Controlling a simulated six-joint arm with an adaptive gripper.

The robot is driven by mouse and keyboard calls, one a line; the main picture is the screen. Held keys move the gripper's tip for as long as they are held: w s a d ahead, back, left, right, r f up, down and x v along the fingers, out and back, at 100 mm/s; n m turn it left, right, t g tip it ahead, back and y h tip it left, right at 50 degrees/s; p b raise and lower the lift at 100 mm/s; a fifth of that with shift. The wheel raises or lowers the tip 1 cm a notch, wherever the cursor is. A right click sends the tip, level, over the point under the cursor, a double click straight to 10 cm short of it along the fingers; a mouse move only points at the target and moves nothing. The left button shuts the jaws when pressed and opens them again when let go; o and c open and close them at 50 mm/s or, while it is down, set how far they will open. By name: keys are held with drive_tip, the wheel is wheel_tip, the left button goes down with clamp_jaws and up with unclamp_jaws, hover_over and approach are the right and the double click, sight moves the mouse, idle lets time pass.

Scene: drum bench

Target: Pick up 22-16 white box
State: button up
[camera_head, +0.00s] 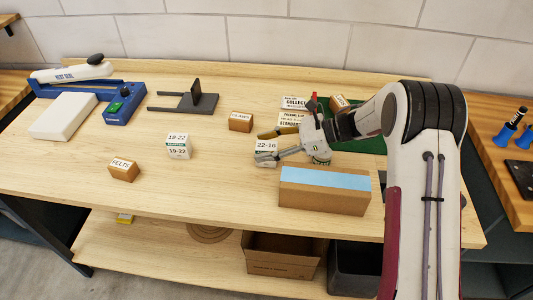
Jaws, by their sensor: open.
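The small white box labelled 22-16 (266,146) stands upright on the wooden bench, left of my arm and behind the long cardboard box. My gripper (262,145) is open, with its fingers reaching left at the box. One finger shows behind the box's top and the other in front of its lower part. I cannot tell whether either finger touches it. Part of the box's lower front is hidden by the near finger.
A white 19-22 box (178,146) stands to the left. Brown boxes labelled FELTS (124,170) and CLAMPS (240,121) are nearby. A long cardboard box with a blue top (324,190) sits close in front. A green tray (362,140) and signs (293,102) are behind.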

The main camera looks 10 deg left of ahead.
sight(267, 145)
idle(0.4)
drive_tip(key=c, duration=1.3)
drive_tip(key=shift+r, duration=0.1)
drive_tip(key=shift+r, duration=4.95)
